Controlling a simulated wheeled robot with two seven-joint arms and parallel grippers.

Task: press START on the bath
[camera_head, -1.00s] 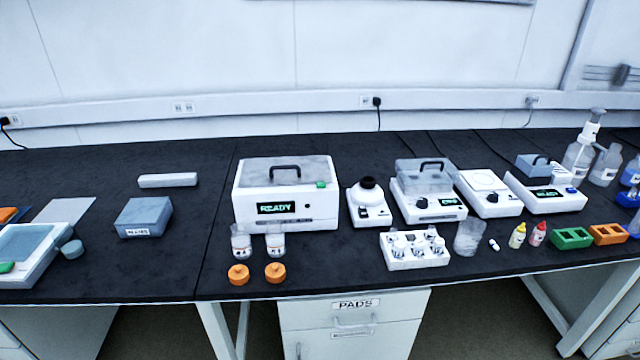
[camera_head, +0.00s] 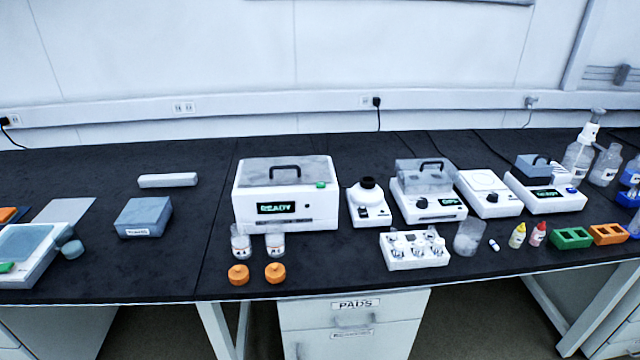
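The bath looks to be the large white box (camera_head: 286,212) with a grey lid and dark handle, at the middle of the bench. Its front display (camera_head: 276,208) reads READY in green. A small green button (camera_head: 320,185) sits at its top right front edge; any lettering on it is too small to read. The lid is closed. Neither of my grippers shows in the head view.
Two jars (camera_head: 240,243) and two orange caps (camera_head: 238,275) stand before the bath. A white rack of vials (camera_head: 415,264) and a clear beaker (camera_head: 468,238) are to the right. Bench between the grey box (camera_head: 144,218) and bath is clear.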

